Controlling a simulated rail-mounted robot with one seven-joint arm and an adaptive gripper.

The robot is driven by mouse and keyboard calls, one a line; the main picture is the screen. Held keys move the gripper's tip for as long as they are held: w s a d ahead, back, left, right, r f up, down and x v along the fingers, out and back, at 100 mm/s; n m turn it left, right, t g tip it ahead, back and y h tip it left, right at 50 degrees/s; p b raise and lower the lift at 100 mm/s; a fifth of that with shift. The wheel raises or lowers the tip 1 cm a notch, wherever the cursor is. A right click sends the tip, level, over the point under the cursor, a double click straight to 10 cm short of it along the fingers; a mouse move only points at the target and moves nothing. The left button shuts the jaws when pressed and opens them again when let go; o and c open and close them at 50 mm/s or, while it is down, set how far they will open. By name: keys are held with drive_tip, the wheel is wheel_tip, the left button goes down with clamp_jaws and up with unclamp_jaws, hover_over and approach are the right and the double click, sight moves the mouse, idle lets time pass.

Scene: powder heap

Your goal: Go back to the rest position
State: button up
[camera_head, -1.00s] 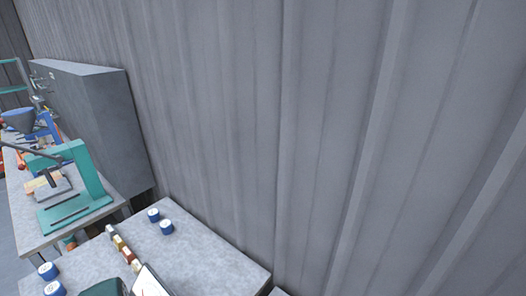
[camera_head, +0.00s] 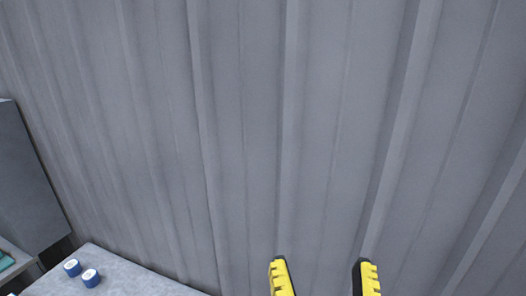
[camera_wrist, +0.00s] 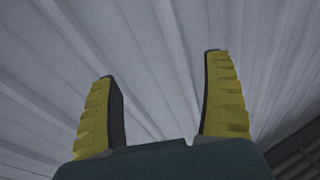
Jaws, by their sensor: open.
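My gripper (camera_head: 324,277) shows at the bottom of the head view, right of centre. Its two yellow, ridged fingers stand apart and point up, with nothing between them. In the wrist view my gripper (camera_wrist: 160,95) is also open and empty, with only a ribbed surface beyond the fingertips. The gripper's body and the rest of the arm are below the head view's lower edge.
A grey ribbed wall (camera_head: 240,120) fills most of the head view. A grey table (camera_head: 130,278) with two blue-and-white jars (camera_head: 82,273) is at the lower left. A dark grey cabinet (camera_head: 28,185) stands at the left edge.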

wheel_tip(320, 180, up, 21)
drive_tip(key=s+t+p, duration=0.1)
drive_tip(key=s+p, duration=0.1)
drive_tip(key=p, duration=1.5)
drive_tip(key=shift+f+n+t, duration=0.2)
drive_tip(key=shift+n+t, duration=0.1)
drive_tip(key=shift+t, duration=0.1)
